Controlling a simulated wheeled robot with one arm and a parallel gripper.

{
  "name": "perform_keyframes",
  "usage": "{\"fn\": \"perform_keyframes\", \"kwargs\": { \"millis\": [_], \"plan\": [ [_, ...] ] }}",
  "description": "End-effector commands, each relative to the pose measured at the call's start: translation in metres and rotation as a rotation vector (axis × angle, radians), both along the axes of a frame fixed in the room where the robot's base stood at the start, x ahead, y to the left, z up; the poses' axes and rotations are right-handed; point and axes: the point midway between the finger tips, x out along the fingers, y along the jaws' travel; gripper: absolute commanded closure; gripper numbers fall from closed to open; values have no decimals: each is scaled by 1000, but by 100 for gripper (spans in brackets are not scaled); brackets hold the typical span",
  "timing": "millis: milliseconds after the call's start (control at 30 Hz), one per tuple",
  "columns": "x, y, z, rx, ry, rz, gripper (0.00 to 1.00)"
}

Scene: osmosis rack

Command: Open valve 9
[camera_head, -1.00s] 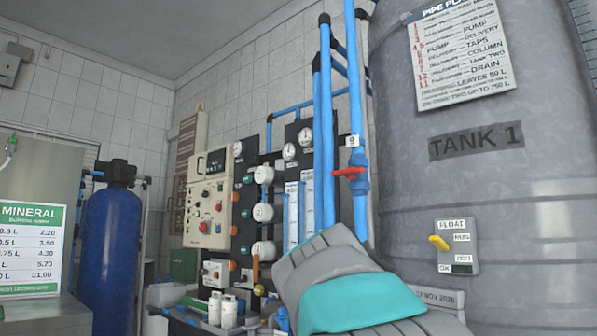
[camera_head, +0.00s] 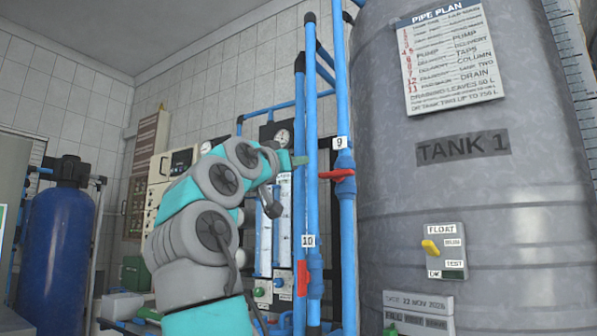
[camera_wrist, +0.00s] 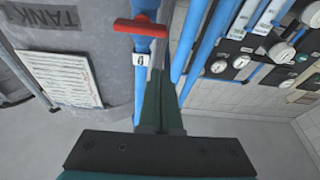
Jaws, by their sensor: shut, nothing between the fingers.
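Valve 9 has a red handle (camera_head: 337,174) on a vertical blue pipe, just below a white "9" tag (camera_head: 341,142). The handle lies crosswise to its pipe. In the wrist view the red handle (camera_wrist: 140,28) is at the top centre, with the tag (camera_wrist: 140,59) beneath it. My gripper (camera_head: 303,160) is left of the handle and slightly higher in the head view. In the wrist view its dark green fingers (camera_wrist: 158,75) are together and empty, pointing towards the valve. I see no clear contact with the handle.
Tank 1 (camera_head: 440,200) stands close on the right, with a float switch box (camera_head: 444,250). Valve 10's red handle (camera_head: 303,278) lies along a neighbouring pipe at lower left. Gauges and flow tubes (camera_head: 283,210) are behind my arm. A blue cylinder (camera_head: 55,240) stands far left.

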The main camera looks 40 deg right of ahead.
Motion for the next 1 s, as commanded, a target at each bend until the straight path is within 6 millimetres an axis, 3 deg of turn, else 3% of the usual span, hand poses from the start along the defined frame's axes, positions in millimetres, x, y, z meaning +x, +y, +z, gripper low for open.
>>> {"fn": "perform_keyframes", "kwargs": {
  "millis": [167, 367, 1000],
  "plan": [
    [-16, 0, 9, -16, -69, -13, 100],
    [-15, -7, 14, -18, -76, -17, 100],
    [18, -84, 44, -16, -72, -17, 100]
  ]
}}
